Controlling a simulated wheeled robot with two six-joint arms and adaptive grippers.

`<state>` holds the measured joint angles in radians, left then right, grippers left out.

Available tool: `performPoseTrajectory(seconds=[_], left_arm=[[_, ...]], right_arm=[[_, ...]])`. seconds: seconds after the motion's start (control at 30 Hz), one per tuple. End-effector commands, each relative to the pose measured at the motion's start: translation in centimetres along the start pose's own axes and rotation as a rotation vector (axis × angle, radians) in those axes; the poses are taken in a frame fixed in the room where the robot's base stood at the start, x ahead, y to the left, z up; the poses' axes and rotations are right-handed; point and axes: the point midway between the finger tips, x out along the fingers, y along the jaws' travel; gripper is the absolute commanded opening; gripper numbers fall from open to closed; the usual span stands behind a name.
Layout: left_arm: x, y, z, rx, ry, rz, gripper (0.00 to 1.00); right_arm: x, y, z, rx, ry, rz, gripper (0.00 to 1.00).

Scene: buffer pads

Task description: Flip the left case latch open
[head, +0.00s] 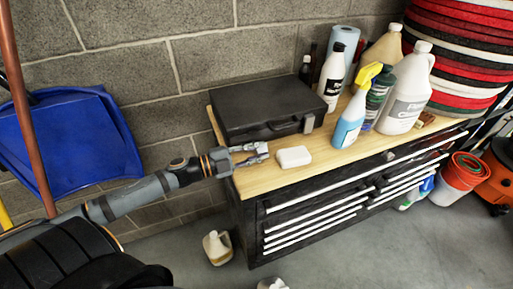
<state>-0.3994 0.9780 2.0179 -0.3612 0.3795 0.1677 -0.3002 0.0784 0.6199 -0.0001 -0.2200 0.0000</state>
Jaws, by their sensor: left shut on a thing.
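The black case (262,98) lies flat with its lid down on the wooden top of the tool cabinet, its front facing the room. The right case latch (309,123) shows as a small grey piece on the front. My left gripper (262,153) reaches in from the left to the front left corner of the case. Its fingers are shut on the left case latch, which they mostly hide. How far the latch is turned cannot be seen. My right gripper is out of view.
A white block (294,157) lies close right of my left gripper. A blue spray bottle (349,122), a white bottle (331,78) and a large jug (408,90) stand right of the case. The wooden top (262,183) is bare along its front left edge.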

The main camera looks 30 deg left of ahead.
Motion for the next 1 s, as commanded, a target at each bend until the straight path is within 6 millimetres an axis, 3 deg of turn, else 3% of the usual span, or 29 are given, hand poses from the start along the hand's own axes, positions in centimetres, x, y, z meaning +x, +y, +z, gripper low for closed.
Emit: performPoseTrajectory(seconds=[0.6,0.63,0.7,1.0], left_arm=[[-0.03,0.41,0.04,0.048,-0.001,0.001,0.0],[-0.03,0.41,0.05,0.048,-0.001,0.001,0.22],[-0.03,0.41,0.04,0.048,-0.001,0.001,0.3],[-0.01,0.35,0.01,0.048,0.0,0.001,0.3]], right_arm=[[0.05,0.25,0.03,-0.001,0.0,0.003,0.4],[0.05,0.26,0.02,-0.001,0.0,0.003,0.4],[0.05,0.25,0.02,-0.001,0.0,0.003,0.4],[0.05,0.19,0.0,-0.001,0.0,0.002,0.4]])
